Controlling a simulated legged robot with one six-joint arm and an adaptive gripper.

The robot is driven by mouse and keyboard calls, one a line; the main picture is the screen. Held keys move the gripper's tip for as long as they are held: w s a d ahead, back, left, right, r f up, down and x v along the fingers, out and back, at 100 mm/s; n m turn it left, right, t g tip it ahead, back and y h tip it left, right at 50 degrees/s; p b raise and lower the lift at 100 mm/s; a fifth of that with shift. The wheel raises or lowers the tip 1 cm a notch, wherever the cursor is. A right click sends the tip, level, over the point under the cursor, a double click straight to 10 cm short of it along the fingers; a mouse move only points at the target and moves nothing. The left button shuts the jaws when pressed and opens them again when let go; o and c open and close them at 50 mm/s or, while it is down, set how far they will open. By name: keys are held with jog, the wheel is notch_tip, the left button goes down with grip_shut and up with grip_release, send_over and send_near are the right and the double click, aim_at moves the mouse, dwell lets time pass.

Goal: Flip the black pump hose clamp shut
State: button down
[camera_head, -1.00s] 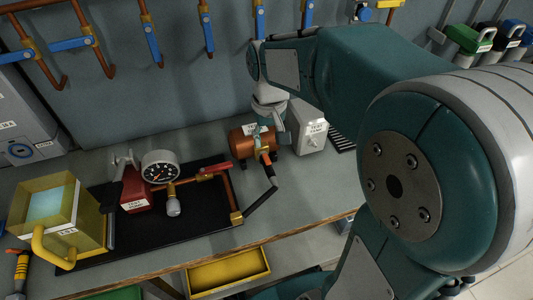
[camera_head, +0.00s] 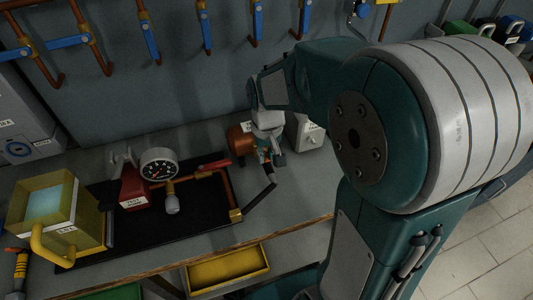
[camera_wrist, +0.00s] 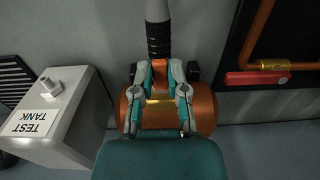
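The black pump hose (camera_wrist: 158,40) enters from the top of the wrist view and meets an orange fitting (camera_wrist: 160,68) on the copper pump body (camera_wrist: 205,112). My gripper (camera_wrist: 161,72) is over this joint, its two teal-and-grey fingers apart, one on each side of the fitting. Small black pieces (camera_wrist: 193,71) show beside both fingertips; I cannot tell whether they are the clamp's arms or fingertip parts. Contact is unclear. In the head view my gripper (camera_head: 268,152) covers much of the copper pump (camera_head: 239,140); the hose (camera_head: 261,197) slopes down-left from it.
A grey test tank (camera_wrist: 62,112) stands close to the left in the wrist view. A red-handled valve (camera_head: 214,165), a pressure gauge (camera_head: 158,165) and a yellow tank (camera_head: 41,213) are left in the head view. A yellow bin (camera_head: 228,268) sits below the bench edge.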

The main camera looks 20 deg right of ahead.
jog(key=shift+s+f+t, duration=0.2)
jog(key=shift+f+t, duration=0.05)
jog(key=shift+t, duration=0.45)
jog(key=c, duration=0.6)
grip_release()
jog(key=shift+c, duration=0.2)
jog(key=shift+r, duration=0.1)
notch_tip(320, 180, up, 12)
jog(key=s, duration=0.1)
jog(key=shift+s+f, duration=0.2)
